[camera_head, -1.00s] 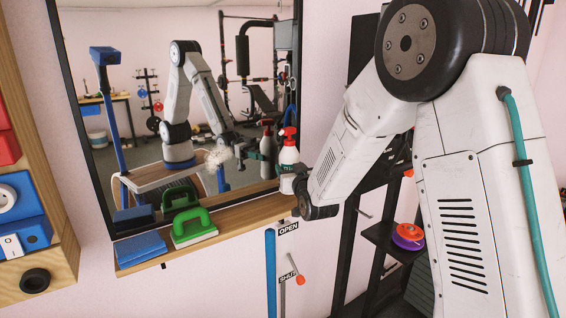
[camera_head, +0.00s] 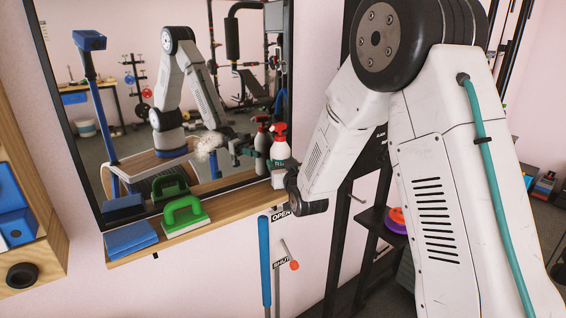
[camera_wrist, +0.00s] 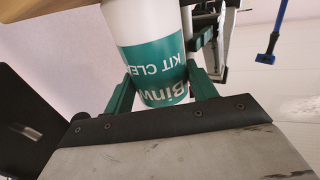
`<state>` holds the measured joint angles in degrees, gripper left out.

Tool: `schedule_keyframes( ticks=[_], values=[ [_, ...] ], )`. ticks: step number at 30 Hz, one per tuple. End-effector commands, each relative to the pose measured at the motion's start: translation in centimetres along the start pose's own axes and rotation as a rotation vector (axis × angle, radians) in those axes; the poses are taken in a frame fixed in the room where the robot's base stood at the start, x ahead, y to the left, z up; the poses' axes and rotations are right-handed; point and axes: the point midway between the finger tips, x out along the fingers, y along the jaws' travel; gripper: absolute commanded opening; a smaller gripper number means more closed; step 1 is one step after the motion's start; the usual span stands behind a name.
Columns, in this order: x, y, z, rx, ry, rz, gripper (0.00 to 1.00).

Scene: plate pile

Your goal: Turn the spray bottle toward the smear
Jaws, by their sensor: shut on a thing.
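The spray bottle (camera_head: 279,149) is white with a red trigger head and a green label, and stands roughly upright in front of the mirror's lower right part. My gripper (camera_wrist: 163,88) is shut on its lower body, one green finger on each side in the wrist view, where the bottle (camera_wrist: 150,28) shows its label upside down. The trigger head is out of the wrist view. A pale, whitish smear (camera_head: 209,142) is on the mirror (camera_head: 235,95), to the left of the bottle. Which way the nozzle points is too small to tell surely.
A wooden shelf (camera_head: 222,206) runs under the mirror. It holds a blue sponge-like block (camera_head: 130,238) and a green-handled tool (camera_head: 185,215), left of the bottle. A lever with OPEN and SHUT labels (camera_head: 281,264) is below. A dark rack (camera_head: 345,220) stands right.

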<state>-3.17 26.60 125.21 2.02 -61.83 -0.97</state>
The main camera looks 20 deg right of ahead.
Motion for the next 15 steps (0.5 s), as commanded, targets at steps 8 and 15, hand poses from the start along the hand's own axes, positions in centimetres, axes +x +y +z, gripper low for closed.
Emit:
schedule_keyframes(
  ticks=[8,15],
  values=[
    [0.05,0.14,-0.16,0.0,0.004,0.002,0.06],
    [0.05,0.15,0.15,0.0,0.004,0.002,0.06]
  ],
)
